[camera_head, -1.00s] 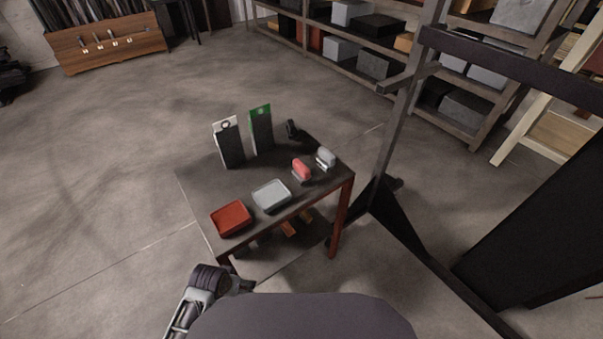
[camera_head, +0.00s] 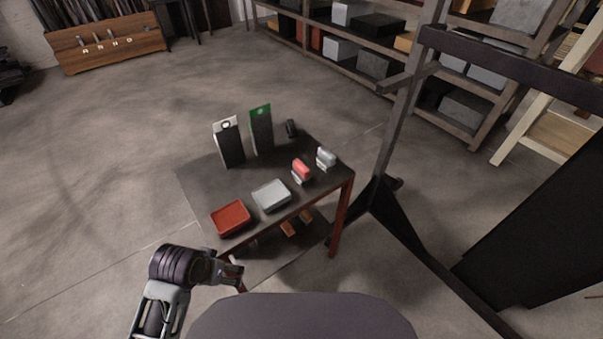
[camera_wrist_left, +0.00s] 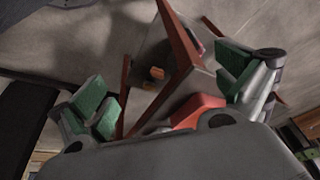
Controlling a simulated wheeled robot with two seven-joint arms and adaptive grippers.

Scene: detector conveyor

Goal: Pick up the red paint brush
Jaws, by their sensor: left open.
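The red brush (camera_head: 302,169), a small block with a paler lower part, stands near the right end of a small dark table (camera_head: 195,180). A similar grey-white brush (camera_head: 326,157) stands just right of it. My left gripper (camera_head: 235,270) is below the table's near left corner, apart from the brush. My right gripper is not seen.
A grey tray (camera_head: 271,195) lies between the red tray and the brushes. A white-topped box (camera_head: 229,145), a green-topped box (camera_head: 261,130) and a small black object (camera_head: 291,128) stand at the back. A dark metal frame (camera_head: 392,150) rises right of the table.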

